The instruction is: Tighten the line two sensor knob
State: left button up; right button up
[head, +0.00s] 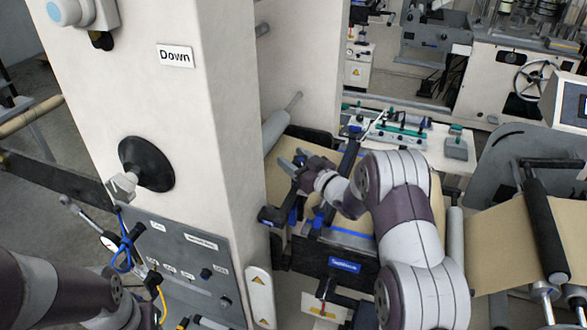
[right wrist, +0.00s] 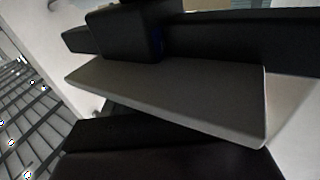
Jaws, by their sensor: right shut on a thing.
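My right gripper (head: 291,162) reaches over the black sensor bar assembly (head: 345,266) with blue parts, beside the white machine column. In the right wrist view, a pale grey finger (right wrist: 170,100) lies across the picture, against a black block (right wrist: 125,38) with a blue patch. The gripper is shut on a small dark part, which I take for the line two sensor knob; the part itself is mostly hidden, and I cannot read its label.
The white column (head: 160,85) with a "Down" sign (head: 175,55) and a black round knob (head: 146,164) stands at the left. Below it is a grey panel (head: 185,255) with gauge and hoses. A brown kraft web (head: 500,240) and black roller (head: 546,230) lie at right.

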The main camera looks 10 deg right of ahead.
jog(key=m+h+b, duration=0.1)
jog(key=m+t+h+b, duration=0.1)
jog(key=h+b, duration=0.1)
jog(key=m+h+b, duration=0.1)
jog(key=h+b, duration=0.1)
jog(key=shift+w+d+f+m+t, duration=0.1)
jog(key=shift+w+d+m+t, duration=0.05)
jog(key=shift+d+m+t, duration=0.15)
jog(key=shift+d+r+m+h+b, duration=0.2)
jog(key=shift+m+h+b, duration=0.4)
jog(key=shift+h+b, duration=0.5)
jog(key=shift+r+h, duration=0.2)
jog(key=shift+h, duration=0.1)
jog(key=shift+r, duration=0.15)
jog(key=o, duration=0.9)
jog(key=shift+w, duration=0.1)
jog(key=shift+o, duration=0.4)
jog(key=shift+f, duration=0.2)
jog(key=shift+b, duration=0.3)
